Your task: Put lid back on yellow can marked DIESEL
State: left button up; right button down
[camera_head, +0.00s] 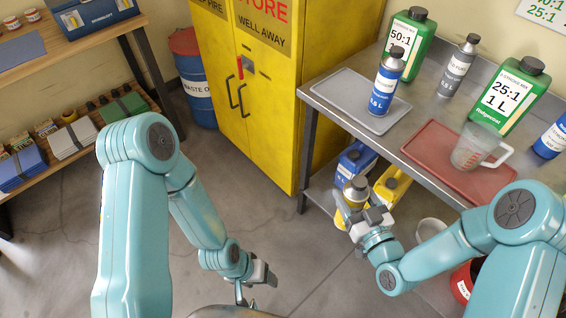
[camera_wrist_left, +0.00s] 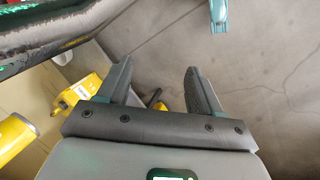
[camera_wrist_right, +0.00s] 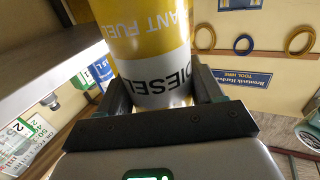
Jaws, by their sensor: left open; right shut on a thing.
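A yellow can (camera_head: 340,217) with a white label is held up by my right gripper (camera_head: 361,214), in front of the lower shelf. In the right wrist view the same can (camera_wrist_right: 150,45) shows the word DIESEL between the two fingers (camera_wrist_right: 160,95). A grey round top (camera_head: 357,184) shows at the can's upper end; I cannot tell whether it is a lid. The can's mouth is hidden in the right wrist view. My left gripper (camera_head: 258,283) is low, left of the can and apart from it. Its fingers (camera_wrist_left: 158,85) are open and empty. No separate lid can be made out.
A blue can (camera_head: 350,165) and a yellow jug (camera_head: 393,184) with a dark cap stand under the steel bench (camera_head: 420,112). A grey tray (camera_head: 335,90), a red tray (camera_head: 425,145), bottles and a measuring jug (camera_head: 470,150) are on top. The yellow cabinet (camera_head: 280,90) stands behind. Floor between the arms is clear.

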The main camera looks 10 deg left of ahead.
pick_arm(q)
jog(key=c, duration=0.4)
pick_arm(e)
jog(key=w+d+r+m+t+h, duration=0.1)
jog(key=w+d+r+m+h, duration=0.1)
jog(key=d, duration=0.4)
jog(key=w+d+r+m+t+h, duration=0.2)
jog(key=d+r+m+h, duration=0.2)
jog(key=d+h, duration=0.3)
jog(key=shift+w+r+m+h, duration=0.3)
jog(key=shift+w+r, duration=0.1)
jog(key=shift+r, duration=0.1)
